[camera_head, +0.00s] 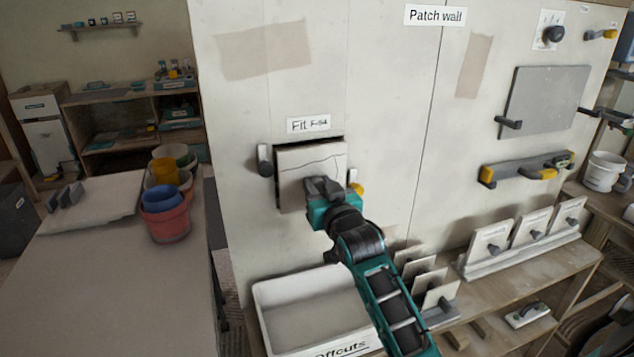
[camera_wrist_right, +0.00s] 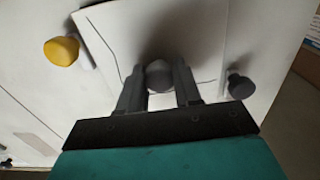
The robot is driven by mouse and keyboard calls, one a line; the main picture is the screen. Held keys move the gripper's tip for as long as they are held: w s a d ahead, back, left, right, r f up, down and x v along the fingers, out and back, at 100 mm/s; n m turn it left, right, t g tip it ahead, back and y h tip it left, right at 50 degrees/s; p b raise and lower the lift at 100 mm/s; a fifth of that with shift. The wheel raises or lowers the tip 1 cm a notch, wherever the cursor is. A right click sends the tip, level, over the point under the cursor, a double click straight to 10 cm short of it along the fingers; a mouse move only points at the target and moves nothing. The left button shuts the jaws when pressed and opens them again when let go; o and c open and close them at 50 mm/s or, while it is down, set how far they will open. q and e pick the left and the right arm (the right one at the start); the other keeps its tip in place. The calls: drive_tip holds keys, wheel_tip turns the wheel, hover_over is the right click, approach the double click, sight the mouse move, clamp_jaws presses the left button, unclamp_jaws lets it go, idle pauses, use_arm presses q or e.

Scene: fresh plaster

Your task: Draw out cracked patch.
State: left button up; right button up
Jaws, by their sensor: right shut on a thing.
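The cracked patch (camera_head: 318,158) is a pale square plate with a dark crack line near its top. It sits at the opening in the patch wall (camera_head: 385,120), under a label reading "Fit", with a dark gap along its top and left edges. My right gripper (camera_head: 322,188) is in front of the patch. In the right wrist view, its two fingers (camera_wrist_right: 160,85) are shut on the patch's round grey knob (camera_wrist_right: 159,76). The patch (camera_wrist_right: 205,35) fills the middle there, with the crack on both sides of the fingers. My left gripper is not in view.
A dark turn-catch (camera_head: 265,160) is left of the opening, a yellow-tipped one (camera_head: 356,187) right. A white "Offcuts" bin (camera_head: 275,315) stands below. Spare patches (camera_head: 490,240) stand on the shelf at right. Buckets (camera_head: 168,222) stand on the left table.

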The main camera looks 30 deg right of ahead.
drive_tip(key=shift+v, duration=3.05)
